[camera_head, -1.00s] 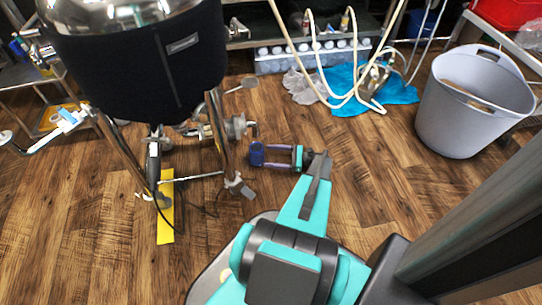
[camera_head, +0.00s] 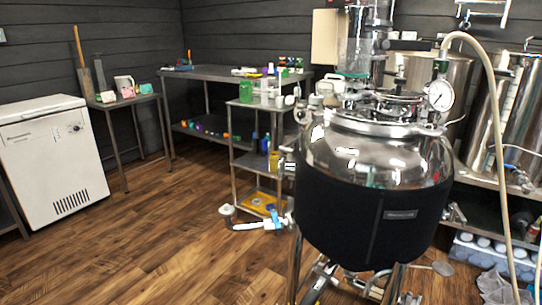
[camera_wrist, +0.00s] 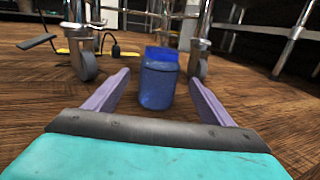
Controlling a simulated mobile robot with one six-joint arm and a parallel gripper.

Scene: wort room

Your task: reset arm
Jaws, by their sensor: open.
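My gripper (camera_wrist: 158,76) shows in the wrist view, low over the wooden floor. Its two purple fingers are spread apart and open. A dark blue object (camera_wrist: 158,88) like a small container stands between or just beyond the fingertips. There is clear space on both sides of it, and neither finger appears to touch it. My arm and gripper are out of the head view now.
A steel kettle with a black jacket (camera_head: 372,215) stands on legs at the right of the head view. Caster wheels (camera_wrist: 197,67) show near the fingers. A white machine (camera_head: 50,160) stands far left. The wooden floor (camera_head: 150,250) is clear at the lower left.

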